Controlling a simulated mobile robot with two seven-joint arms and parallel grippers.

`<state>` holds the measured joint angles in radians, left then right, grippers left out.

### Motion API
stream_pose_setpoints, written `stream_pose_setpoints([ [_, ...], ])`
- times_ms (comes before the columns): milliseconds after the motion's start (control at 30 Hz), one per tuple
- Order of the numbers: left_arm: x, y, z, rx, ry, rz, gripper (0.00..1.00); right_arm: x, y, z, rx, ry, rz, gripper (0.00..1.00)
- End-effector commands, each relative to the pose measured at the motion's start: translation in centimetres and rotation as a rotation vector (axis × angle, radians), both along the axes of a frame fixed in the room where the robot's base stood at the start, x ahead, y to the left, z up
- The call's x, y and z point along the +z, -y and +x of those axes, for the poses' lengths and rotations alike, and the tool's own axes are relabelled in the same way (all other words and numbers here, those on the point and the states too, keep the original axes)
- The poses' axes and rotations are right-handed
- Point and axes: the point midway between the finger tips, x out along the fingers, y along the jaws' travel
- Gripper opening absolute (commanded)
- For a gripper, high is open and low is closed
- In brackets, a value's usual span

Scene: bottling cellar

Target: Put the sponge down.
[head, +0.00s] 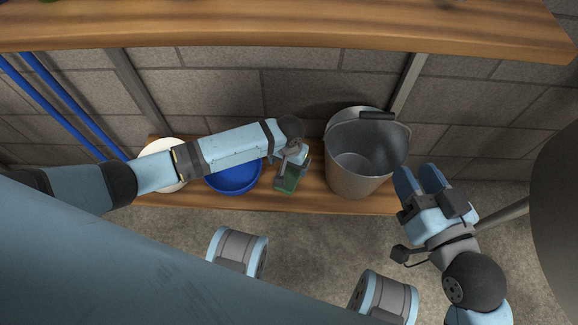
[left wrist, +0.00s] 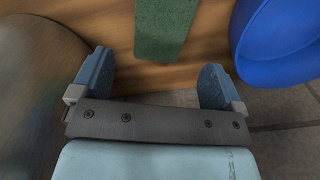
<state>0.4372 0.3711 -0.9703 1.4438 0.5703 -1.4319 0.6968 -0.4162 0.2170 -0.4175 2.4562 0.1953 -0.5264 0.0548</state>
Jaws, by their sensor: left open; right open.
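The green sponge (head: 287,184) lies on the lower wooden shelf, between a blue bowl (head: 233,178) and a metal bucket (head: 358,178). My left gripper (head: 291,165) is at the sponge from above, partly covering it in the head view. In the left wrist view the jaws (left wrist: 158,75) are apart, and the sponge (left wrist: 165,30) shows beyond the gap between the fingertips, lying on the wood. Nothing shows held in them. My right gripper (head: 420,180) is open and empty, in front of and right of the bucket.
A white bowl (head: 160,154) sits left of the blue bowl, partly behind my left arm. The bucket's handle stands up at its rim. An upper wooden shelf (head: 270,28) runs above. Blue poles (head: 62,105) lean at the left. Little shelf room shows around the sponge.

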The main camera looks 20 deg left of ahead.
Motion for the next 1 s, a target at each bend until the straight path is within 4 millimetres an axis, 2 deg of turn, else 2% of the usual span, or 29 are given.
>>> stream_pose_setpoints([
  [33,1.6,0.0,0.0,0.0,0.0,0.0,0.93,1.1,0.0,0.0,-0.013,0.024,0.017,0.43],
  [100,2.7,0.0,0.0,-0.001,0.0,0.0,0.93,2.0,0.1,0.1,-0.022,0.053,0.031,0.43],
  [300,4.6,0.0,0.0,0.0,0.0,0.0,0.93,3.4,0.2,0.1,-0.036,0.1,0.052,0.43],
  [1000,4.8,0.0,0.0,0.0,-0.001,0.0,0.93,3.6,0.3,0.1,-0.037,0.112,0.054,0.43],
])
